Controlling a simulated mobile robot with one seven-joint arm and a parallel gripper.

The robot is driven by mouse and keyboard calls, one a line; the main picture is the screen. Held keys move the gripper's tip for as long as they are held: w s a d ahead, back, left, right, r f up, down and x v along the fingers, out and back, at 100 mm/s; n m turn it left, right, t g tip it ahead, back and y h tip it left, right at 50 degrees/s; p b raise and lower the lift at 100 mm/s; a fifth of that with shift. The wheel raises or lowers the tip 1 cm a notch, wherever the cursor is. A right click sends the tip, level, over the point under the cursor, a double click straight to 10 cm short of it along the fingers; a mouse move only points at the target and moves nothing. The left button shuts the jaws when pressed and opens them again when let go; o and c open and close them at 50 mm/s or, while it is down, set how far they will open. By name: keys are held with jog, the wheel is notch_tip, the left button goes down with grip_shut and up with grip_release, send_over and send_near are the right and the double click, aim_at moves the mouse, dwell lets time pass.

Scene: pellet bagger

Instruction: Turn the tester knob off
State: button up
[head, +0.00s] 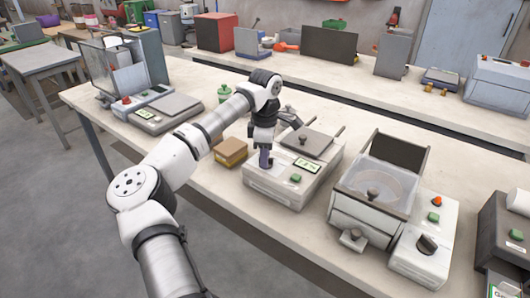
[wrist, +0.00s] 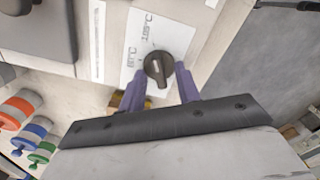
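The dark round tester knob (wrist: 157,66) shows in the wrist view on a white label plate with temperature marks, one of which seems to read 195°C. Its raised grip bar points roughly down the picture, slightly tilted. My gripper (wrist: 159,77) has its two purple fingers apart, one on each side of the knob. A gap seems to show on each side, but contact is hard to tell. In the head view my gripper (head: 265,160) points down at the left front of the light grey tester (head: 271,188), hiding the knob. The tester has a green-lit display (head: 307,165) and a green button (head: 296,178).
A brown box (head: 230,152) stands left of the tester. A sealed-looking machine with an open dark lid (head: 397,153) stands close on its right. A scale (head: 166,112) is farther left. A green canister (head: 224,94) stands behind my arm.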

grip_shut()
jog(key=shift+f, duration=0.1)
dwell(0.4)
jog(key=n+b, duration=0.2)
jog(key=n, duration=0.3)
jog(key=shift+n, duration=0.4)
jog(key=n+b, duration=0.1)
jog(key=n, duration=0.4)
jog(key=shift+s, duration=0.1)
jog(key=n+b, duration=0.1)
jog(key=n, duration=0.5)
jog(key=shift+d+n+b, duration=0.1)
jog(key=shift+n+b, duration=0.3)
jog(key=n+b, duration=0.1)
jog(key=n, duration=0.5)
jog(key=shift+d, duration=0.1)
jog(key=shift+n, duration=0.3)
